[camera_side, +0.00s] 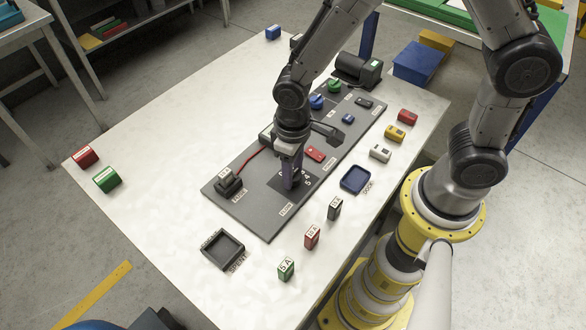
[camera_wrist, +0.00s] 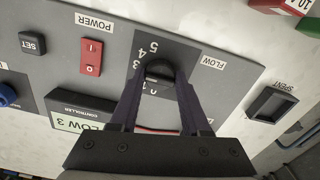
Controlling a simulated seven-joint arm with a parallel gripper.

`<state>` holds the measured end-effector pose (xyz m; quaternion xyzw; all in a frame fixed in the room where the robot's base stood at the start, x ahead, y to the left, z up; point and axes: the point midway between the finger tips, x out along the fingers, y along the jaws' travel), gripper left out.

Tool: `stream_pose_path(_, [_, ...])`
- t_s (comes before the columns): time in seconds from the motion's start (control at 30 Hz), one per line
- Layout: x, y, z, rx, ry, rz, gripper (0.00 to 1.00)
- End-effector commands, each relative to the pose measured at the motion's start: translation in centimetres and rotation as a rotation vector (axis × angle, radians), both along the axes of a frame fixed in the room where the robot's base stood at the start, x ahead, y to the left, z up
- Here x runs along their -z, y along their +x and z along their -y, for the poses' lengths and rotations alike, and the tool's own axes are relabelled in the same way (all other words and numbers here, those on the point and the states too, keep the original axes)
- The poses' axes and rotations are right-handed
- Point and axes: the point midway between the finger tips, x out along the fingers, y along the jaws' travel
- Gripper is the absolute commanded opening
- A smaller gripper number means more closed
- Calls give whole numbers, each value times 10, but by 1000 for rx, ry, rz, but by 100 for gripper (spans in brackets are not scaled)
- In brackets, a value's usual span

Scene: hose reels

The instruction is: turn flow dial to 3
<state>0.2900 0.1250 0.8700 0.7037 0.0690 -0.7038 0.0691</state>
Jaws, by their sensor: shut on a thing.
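The flow dial (camera_wrist: 160,70) is a black knob on a dark square plate with numbers around it, beside the FLOW label. My gripper (camera_wrist: 158,76) points down at the panel, its two fingers shut on the dial from both sides. In the side view my gripper (camera_side: 291,180) stands over the dark plate and mostly hides the dial. The dial's pointer cannot be made out. The controller's screen (camera_wrist: 78,124) is partly hidden by my gripper and shows "LOW 3".
The grey panel (camera_side: 262,222) also carries a red POWER switch (camera_wrist: 92,56), a black SET button (camera_wrist: 32,43) and a blue knob (camera_side: 316,101). An empty SPENT tray (camera_side: 222,249), a blue DOCK tray (camera_side: 355,179) and several small blocks stand around it.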

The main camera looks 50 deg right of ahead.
Motion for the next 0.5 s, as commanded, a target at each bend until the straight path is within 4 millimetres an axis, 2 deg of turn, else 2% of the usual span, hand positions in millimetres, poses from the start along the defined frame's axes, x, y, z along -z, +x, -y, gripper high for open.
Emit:
stream_pose_path(0.13, [-1,0,0,-1,0,0,0])
stream_pose_path(0.17, [-1,0,0,-1,0,0,50])
stream_pose_path(0.3, [-1,0,0,-1,0,0,75])
stream_pose_path(0.5, [0,0,0,-1,0,0,76])
